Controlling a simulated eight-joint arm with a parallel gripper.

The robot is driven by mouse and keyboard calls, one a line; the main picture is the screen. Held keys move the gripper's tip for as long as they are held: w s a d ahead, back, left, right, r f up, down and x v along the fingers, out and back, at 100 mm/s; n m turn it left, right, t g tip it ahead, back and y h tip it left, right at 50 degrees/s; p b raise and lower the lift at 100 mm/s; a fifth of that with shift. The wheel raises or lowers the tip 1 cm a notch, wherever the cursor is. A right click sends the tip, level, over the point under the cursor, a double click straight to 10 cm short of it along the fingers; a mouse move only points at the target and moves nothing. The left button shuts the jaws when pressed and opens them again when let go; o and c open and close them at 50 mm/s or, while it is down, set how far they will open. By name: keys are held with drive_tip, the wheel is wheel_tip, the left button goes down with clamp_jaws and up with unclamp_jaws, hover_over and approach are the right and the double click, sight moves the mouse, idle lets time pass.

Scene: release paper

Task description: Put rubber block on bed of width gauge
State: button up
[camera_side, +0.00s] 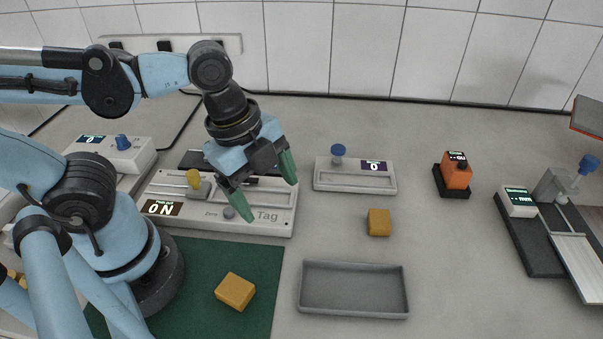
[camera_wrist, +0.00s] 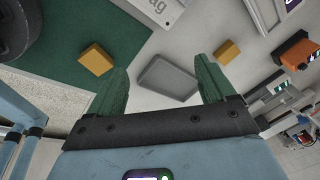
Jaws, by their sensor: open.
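Two yellow-orange blocks are in view, and I cannot tell which is the rubber block. One block (camera_side: 235,291) lies on the green mat; it also shows in the wrist view (camera_wrist: 95,59). The other block (camera_side: 379,222) lies on the bare table behind the grey tray; it also shows in the wrist view (camera_wrist: 228,52). No device is readably marked as the width gauge. A low device with a blue knob and a display (camera_side: 355,176) stands behind the second block. My gripper (camera_side: 268,190) is open and empty, above the table near the "Tag" panel; its green fingers show in the wrist view (camera_wrist: 163,82).
An empty grey tray (camera_side: 353,313) lies in front. The "Tag" panel (camera_side: 225,207) is behind the green mat (camera_side: 262,262). Table between tray and right device is clear.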

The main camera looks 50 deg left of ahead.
drive_tip(key=s+d+m+g, duration=0.35)
drive_tip(key=s+m, duration=0.35)
drive_tip(key=m, duration=0.7)
hover_over(234, 288)
drive_tip(key=w, duration=0.1)
drive_tip(key=shift+y, duration=0.4)
drive_tip(key=shift+w+f, duration=0.1)
drive_tip(key=shift+f, duration=2.8)
drive_tip(key=shift+s+f, duration=0.25)
drive_tip(key=shift+f, duration=1.15)
drive_tip(key=shift+s+f, duration=0.2)
drive_tip(key=shift+f, duration=1.15)
drive_tip(key=c, duration=1.2)
drive_tip(key=shift+r, duration=0.1)
drive_tip(key=shift+c, duration=0.2)
